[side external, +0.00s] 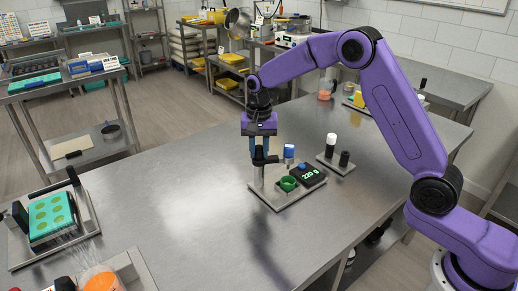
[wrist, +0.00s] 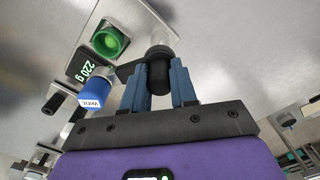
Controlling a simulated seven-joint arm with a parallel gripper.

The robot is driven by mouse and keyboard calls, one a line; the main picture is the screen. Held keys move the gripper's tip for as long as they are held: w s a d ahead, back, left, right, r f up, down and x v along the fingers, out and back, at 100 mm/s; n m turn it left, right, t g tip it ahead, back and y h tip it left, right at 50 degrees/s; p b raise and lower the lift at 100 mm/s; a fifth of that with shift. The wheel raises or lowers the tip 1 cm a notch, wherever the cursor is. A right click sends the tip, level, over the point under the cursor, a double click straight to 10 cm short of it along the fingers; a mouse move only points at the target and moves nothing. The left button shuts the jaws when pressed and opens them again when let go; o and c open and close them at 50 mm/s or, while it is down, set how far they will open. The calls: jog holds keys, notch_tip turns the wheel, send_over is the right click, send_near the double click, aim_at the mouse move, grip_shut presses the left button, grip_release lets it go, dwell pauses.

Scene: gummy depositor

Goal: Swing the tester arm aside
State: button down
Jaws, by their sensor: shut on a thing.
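The tester arm (side external: 269,160) is a short black arm on an upright metal post, standing on a small metal base plate (side external: 285,199). My gripper (side external: 259,150) is over the post, with its blue fingers pointing down. In the wrist view my gripper (wrist: 160,75) has its fingers on either side of a black knob (wrist: 159,76) of the tester arm and is shut on it. A green cup (side external: 288,184) sits on the plate beside the post; it also shows in the wrist view (wrist: 110,41), clear of the knob. The knob is mostly hidden by the fingers in the side view.
A black display (side external: 312,176) reading 220 g stands beside the cup. A blue-capped item (side external: 289,151) stands close behind. A small plate with white and black cylinders (side external: 331,146) is to the right. A teal mould (side external: 50,215) is far left; the table between is clear.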

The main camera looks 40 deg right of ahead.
aim_at(259, 147)
jog(key=n, duration=0.5)
jog(key=shift+n, duration=0.3)
jog(key=shift+r+n, duration=0.1)
jog(key=shift+n, duration=2.1)
jog(key=c, duration=0.9)
grip_release()
jog(key=shift+r, duration=0.1)
notch_tip(259, 147, up, 17)
jog(key=shift+r, duration=0.1)
jog(key=shift+s+a, duration=0.1)
